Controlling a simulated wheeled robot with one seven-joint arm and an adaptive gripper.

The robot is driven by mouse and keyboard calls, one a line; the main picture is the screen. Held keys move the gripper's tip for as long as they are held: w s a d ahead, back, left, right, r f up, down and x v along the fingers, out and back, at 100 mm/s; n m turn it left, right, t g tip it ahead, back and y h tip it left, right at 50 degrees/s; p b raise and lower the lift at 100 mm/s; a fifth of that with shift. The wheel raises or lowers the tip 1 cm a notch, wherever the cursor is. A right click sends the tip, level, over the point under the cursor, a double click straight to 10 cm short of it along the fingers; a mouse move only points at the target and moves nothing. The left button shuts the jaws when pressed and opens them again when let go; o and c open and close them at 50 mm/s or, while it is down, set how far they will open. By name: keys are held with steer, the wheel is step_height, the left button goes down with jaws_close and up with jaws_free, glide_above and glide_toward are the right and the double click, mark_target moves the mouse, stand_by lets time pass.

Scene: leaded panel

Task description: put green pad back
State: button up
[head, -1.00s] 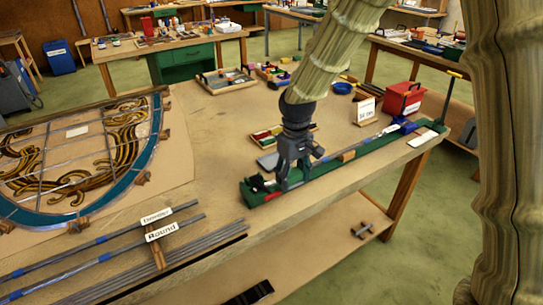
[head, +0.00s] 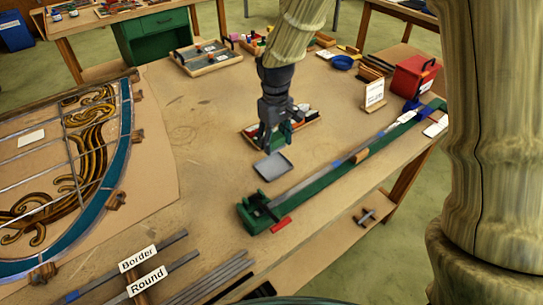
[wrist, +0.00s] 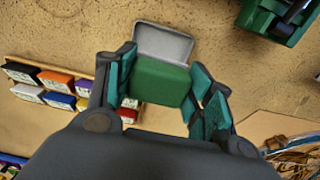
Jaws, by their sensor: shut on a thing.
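The green pad (wrist: 160,82) is a small green block between the fingers of my gripper (wrist: 163,72) in the wrist view. My gripper is shut on it. In the head view my gripper (head: 272,140) points down over the table, and a bit of green shows at its fingers. A shallow grey tray (head: 272,166) lies just in front of and below the fingers; it also shows beyond the pad in the wrist view (wrist: 163,43). The pad covers part of the tray, and I cannot tell whether they touch.
A wooden rack (head: 250,133) of coloured blocks stands behind my gripper; they show at left in the wrist view. A long green bench tool (head: 345,165) runs along the table's right edge. A leaded panel (head: 70,160) lies at left. Bare table lies between.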

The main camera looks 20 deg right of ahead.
mark_target(275, 138)
steer(key=f, duration=0.3)
steer(key=f+p, duration=0.1)
steer(key=shift+w+f, duration=0.25)
steer(key=shift+s+f, duration=0.1)
steer(key=shift+s, duration=0.3)
steer(key=f+p, duration=0.1)
steer(key=f, duration=0.2)
steer(key=shift+w, duration=0.2)
steer(key=shift+s+f, duration=0.1)
steer(key=shift+f, duration=0.2)
steer(key=shift+f, duration=0.1)
steer(key=o, duration=1)
steer(key=shift+o, duration=0.3)
steer(key=shift+r+b, duration=1.65)
steer(key=shift+r, duration=4.45)
